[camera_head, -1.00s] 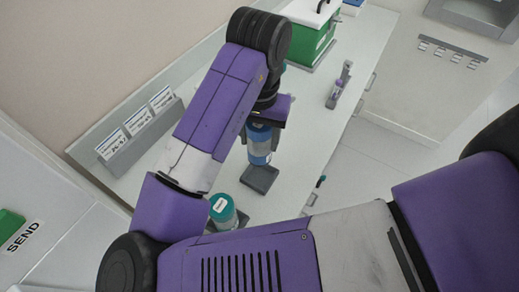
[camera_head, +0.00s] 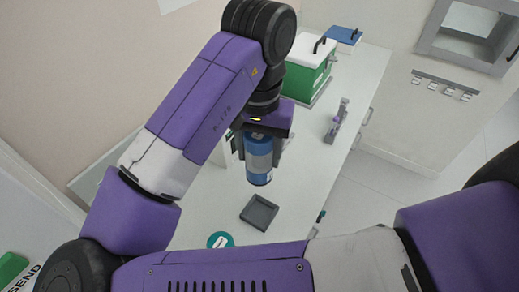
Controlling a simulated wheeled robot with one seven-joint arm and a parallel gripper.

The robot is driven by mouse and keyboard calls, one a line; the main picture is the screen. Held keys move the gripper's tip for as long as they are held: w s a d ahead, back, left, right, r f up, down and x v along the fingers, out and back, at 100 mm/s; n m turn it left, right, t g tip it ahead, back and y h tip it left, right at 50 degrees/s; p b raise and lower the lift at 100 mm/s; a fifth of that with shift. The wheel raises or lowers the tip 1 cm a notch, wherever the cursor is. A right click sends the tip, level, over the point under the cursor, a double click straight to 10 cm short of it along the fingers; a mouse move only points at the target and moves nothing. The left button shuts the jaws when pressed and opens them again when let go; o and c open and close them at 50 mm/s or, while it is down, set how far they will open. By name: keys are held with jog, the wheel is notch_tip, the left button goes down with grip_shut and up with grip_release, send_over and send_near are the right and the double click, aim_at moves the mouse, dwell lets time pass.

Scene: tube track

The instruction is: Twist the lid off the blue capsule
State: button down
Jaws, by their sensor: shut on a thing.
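The blue capsule (camera_head: 259,165) has blue ends and a paler, greyish middle band. It hangs upright, or nearly so, below my wrist. My gripper (camera_head: 258,152) is shut on its upper part, with a dark finger on each side. The top of the capsule is hidden by the gripper, so I cannot see the lid clearly. A dark grey square holder (camera_head: 259,213) with a raised rim lies empty on the bench below the capsule, with a visible gap between them.
A teal-topped capsule (camera_head: 220,240) stands near the holder, partly hidden by my arm. A green box with a white lid (camera_head: 307,68) and a blue-lidded box (camera_head: 343,36) stand at the back of the white bench (camera_head: 310,160). A small grey rack (camera_head: 336,122) stands near its right edge.

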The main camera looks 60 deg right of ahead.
aim_at(265, 178)
jog(key=f, duration=0.2)
jog(key=s+f+n, duration=0.1)
jog(key=shift+s+a+f, duration=0.15)
jog(key=shift+f, duration=0.2)
notch_tip(265, 178, down, 4)
jog(key=n, duration=0.4)
jog(key=shift+s+f+n, duration=0.1)
jog(key=shift+f+n, duration=0.05)
jog(key=shift+n, duration=0.25)
notch_tip(265, 178, down, 9)
jog(key=w+m+b, duration=0.1)
jog(key=m+b, duration=0.5)
jog(key=b, duration=0.2)
jog(key=shift+w+d, duration=0.25)
dwell(0.6)
